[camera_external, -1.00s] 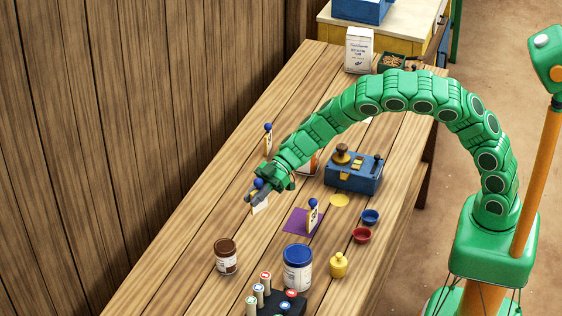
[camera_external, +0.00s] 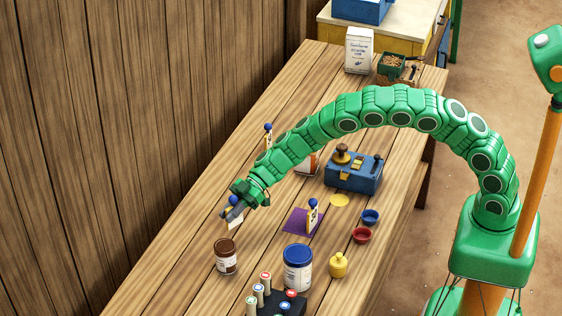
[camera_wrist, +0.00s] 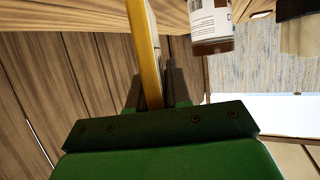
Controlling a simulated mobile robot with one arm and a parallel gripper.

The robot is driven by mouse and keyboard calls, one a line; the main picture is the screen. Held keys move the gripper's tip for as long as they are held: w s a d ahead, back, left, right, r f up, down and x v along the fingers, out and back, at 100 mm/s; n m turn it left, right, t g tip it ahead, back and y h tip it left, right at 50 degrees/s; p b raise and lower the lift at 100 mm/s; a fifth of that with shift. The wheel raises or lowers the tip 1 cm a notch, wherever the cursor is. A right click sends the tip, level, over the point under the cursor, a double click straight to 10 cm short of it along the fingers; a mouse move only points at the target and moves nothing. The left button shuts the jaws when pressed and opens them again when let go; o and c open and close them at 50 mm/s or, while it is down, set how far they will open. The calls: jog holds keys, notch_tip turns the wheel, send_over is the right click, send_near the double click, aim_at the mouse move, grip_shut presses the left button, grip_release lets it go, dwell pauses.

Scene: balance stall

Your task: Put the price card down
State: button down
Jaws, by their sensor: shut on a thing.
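My gripper (camera_external: 232,212) is shut on a price card (camera_external: 236,224), a small white and yellow card with a blue knob on top. It is near the far left edge of the table (camera_external: 200,205), behind the brown jar. I cannot tell whether the card touches the table. In the wrist view the card (camera_wrist: 144,50) shows edge-on as a yellow strip between the dark fingers (camera_wrist: 153,92). A second price card (camera_external: 312,214) stands on a purple mat (camera_external: 295,222). A third card (camera_external: 267,135) stands farther back, partly hidden by my arm.
A brown jar (camera_external: 226,257) stands just in front of my gripper and also shows in the wrist view (camera_wrist: 211,25).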

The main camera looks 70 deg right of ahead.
jog(key=shift+w+a+f, duration=0.1)
jog(key=shift+w+f, duration=0.15)
jog(key=shift+w+f, duration=0.15)
jog(key=shift+f, duration=1.5)
jog(key=c, duration=1.1)
grip_release()
jog(key=shift+f, duration=0.1)
jog(key=v, duration=1.2)
